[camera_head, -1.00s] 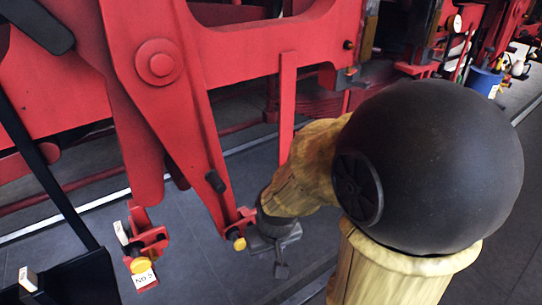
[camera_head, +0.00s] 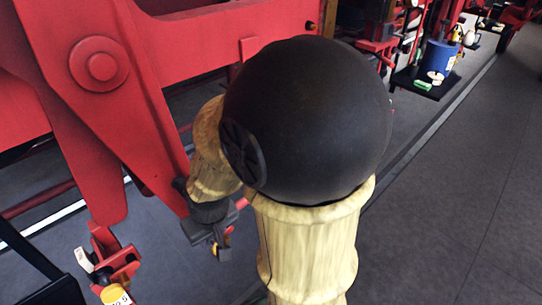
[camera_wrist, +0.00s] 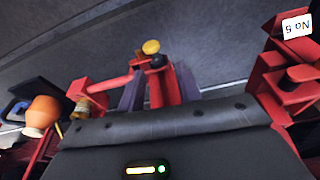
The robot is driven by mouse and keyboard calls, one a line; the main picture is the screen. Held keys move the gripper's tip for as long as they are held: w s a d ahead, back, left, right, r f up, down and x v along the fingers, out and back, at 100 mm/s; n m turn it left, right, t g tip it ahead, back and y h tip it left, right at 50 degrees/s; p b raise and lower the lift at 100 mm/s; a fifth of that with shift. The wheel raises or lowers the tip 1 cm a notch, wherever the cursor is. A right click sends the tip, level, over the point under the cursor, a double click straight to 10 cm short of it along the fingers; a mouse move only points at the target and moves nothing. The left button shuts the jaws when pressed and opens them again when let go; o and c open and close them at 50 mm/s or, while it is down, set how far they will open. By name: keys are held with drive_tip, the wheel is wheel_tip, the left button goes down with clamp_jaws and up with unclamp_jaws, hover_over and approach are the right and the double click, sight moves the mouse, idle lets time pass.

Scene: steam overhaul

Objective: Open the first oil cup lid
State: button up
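A yellow oil cup lid (camera_wrist: 151,46) with a black part just below it sits on a red rod end, ahead of my gripper in the wrist view. My gripper (camera_wrist: 159,88) is open, its two grey fingers apart on either side of the red part below the lid. I cannot tell whether they touch it. In the head view my gripper (camera_head: 222,250) is at the lower end of the slanting red rod (camera_head: 130,125), and mostly hides that lid. A second yellow lid (camera_head: 115,294) shows at the lower left, by a white tag; a "No 5" tag (camera_wrist: 297,26) shows in the wrist view.
Red frame parts (camera_wrist: 282,90) stand at the right of the wrist view. An orange pot (camera_wrist: 44,110) shows at its left. In the head view a blue bucket (camera_head: 440,57) stands on a dark tray at the back right. The grey floor (camera_head: 455,190) at right is clear.

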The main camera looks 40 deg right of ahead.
drive_tip(key=w+d+f+t+h+b, duration=0.1)
drive_tip(key=w+d+f+t+b, duration=0.15)
drive_tip(key=d, duration=0.45)
drive_tip(key=w+d+f+t+b, duration=0.2)
drive_tip(key=w+d+b, duration=0.15)
drive_tip(key=d, duration=0.25)
drive_tip(key=w+d+f+t+h+b, duration=0.1)
drive_tip(key=w+d+f+t+b, duration=0.1)
drive_tip(key=w+d, duration=0.35)
drive_tip(key=s+d+f+t+b, duration=0.1)
drive_tip(key=s+d+t+b, duration=0.5)
drive_tip(key=d, duration=0.7)
drive_tip(key=s+t, duration=0.2)
drive_tip(key=s, duration=0.1)
drive_tip(key=shift+s+m+t+y+b, duration=0.3)
drive_tip(key=shift+m+t+y, duration=0.05)
drive_tip(key=shift+m+y, duration=0.05)
drive_tip(key=w, duration=0.5)
drive_tip(key=w+d, duration=0.1)
drive_tip(key=w, duration=0.5)
drive_tip(key=w+p, duration=0.1)
drive_tip(key=w, duration=0.5)
drive_tip(key=shift+w+d, duration=0.15)
drive_tip(key=shift+w, duration=0.1)
